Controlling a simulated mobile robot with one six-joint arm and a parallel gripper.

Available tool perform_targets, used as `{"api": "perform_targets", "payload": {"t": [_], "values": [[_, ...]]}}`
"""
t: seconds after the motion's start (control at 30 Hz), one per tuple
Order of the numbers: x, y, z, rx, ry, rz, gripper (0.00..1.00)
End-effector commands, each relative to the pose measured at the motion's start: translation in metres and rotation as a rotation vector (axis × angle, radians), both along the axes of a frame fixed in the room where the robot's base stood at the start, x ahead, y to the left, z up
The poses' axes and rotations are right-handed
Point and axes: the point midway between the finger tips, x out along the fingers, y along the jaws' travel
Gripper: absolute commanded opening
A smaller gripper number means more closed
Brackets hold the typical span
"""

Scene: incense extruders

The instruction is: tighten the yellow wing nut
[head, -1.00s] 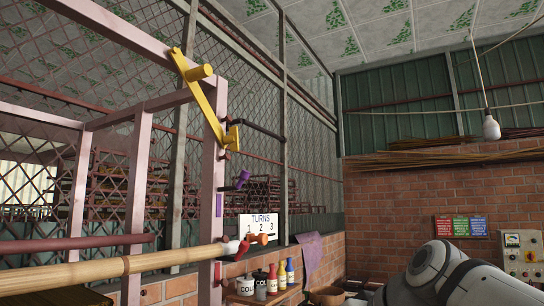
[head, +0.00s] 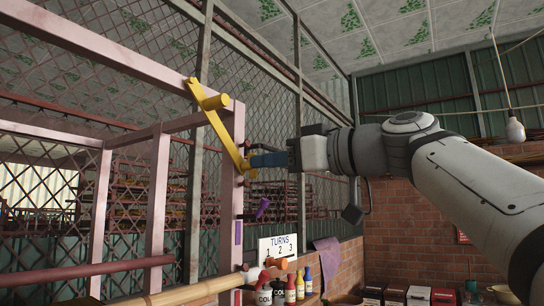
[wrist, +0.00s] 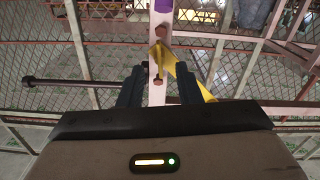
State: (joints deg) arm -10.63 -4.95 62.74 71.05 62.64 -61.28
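A yellow crank-like piece (head: 213,118) is on the pink post of the frame in the head view. It is a long slanted bar with a round knob near its top. Its lower end is partly behind my gripper (head: 258,159), so I cannot make out a wing nut's shape there. In the wrist view my gripper (wrist: 158,85) is open, its dark fingers apart with the pink post (wrist: 157,94) showing between them. The yellow bar (wrist: 192,78) passes behind the right finger. A smaller yellow part (wrist: 156,50) shows on the post beyond the fingertips. Contact cannot be told.
A purple fitting (head: 262,208) is lower on the post. A TURNS sign (head: 278,247), an orange knob (head: 281,263) and several bottles stand below. A dark rod (wrist: 70,83) extends left in the wrist view. A bulb (head: 515,131) hangs at right.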

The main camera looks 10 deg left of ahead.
Motion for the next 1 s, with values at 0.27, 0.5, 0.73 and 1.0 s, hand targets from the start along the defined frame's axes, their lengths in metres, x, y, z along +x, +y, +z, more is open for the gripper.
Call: {"api": "perform_targets", "payload": {"t": [0.27,0.5,0.73,1.0], "values": [[0.010,0.025,0.001,-0.001,0.001,0.000,0.31],[0.011,0.026,-0.001,-0.001,0.000,-0.002,0.31],[0.011,0.025,0.000,-0.001,0.000,-0.003,0.16],[0.011,0.025,0.000,-0.001,0.000,-0.003,0.00]]}}
